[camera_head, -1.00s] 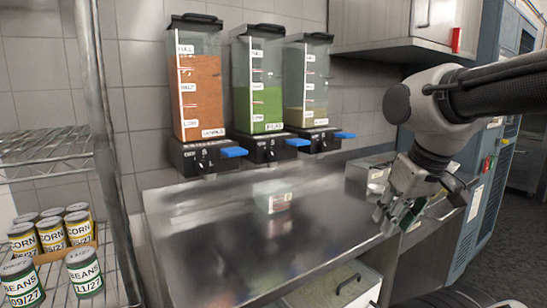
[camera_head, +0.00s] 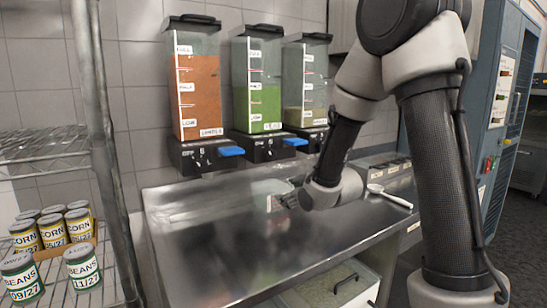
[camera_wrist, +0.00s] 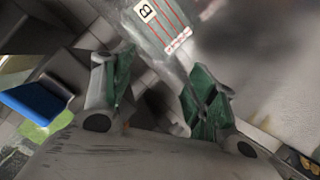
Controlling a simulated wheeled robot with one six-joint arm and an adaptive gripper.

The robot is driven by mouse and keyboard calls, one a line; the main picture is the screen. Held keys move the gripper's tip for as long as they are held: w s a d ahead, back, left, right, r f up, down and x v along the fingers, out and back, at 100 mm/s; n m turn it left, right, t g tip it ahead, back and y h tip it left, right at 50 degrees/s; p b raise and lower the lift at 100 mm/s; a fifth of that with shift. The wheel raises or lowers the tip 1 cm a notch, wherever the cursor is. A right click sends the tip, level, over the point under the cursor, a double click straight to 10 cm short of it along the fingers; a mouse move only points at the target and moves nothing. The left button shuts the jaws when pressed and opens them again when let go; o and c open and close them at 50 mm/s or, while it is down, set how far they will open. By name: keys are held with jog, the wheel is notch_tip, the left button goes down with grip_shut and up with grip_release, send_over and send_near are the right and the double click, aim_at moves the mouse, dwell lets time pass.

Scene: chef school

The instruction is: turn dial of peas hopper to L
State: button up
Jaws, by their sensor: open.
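The peas hopper (camera_head: 258,95) is the middle one of three wall dispensers, a clear bin partly filled with green peas. Its black base (camera_head: 262,148) carries a small dial (camera_head: 271,144) and a blue lever (camera_head: 295,142). The dial's setting is too small to read. My gripper (camera_head: 287,198) is low over the counter, below and to the right of the dial and apart from it, partly hidden by my wrist. The wrist view shows its two green-padded fingers (camera_wrist: 160,92) spread with nothing held. A blue lever (camera_wrist: 38,102) shows at the left there; which hopper it belongs to is unclear.
A lentils hopper (camera_head: 196,95) stands left of the peas and a third hopper (camera_head: 305,95) right. A clear container (camera_head: 265,190) sits on the steel counter (camera_head: 225,240) by my gripper. A white scoop (camera_head: 388,196) lies to the right. Cans (camera_head: 83,268) fill a wire shelf at left.

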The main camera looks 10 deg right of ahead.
aim_at(271, 155)
notch_tip(271, 155, up, 10)
jog(key=w+a+n+t+y, duration=0.2)
jog(key=n+t, duration=0.1)
jog(key=t, duration=0.1)
jog(key=x, duration=0.7)
jog(key=shift+w, duration=0.25)
jog(key=c, duration=1)
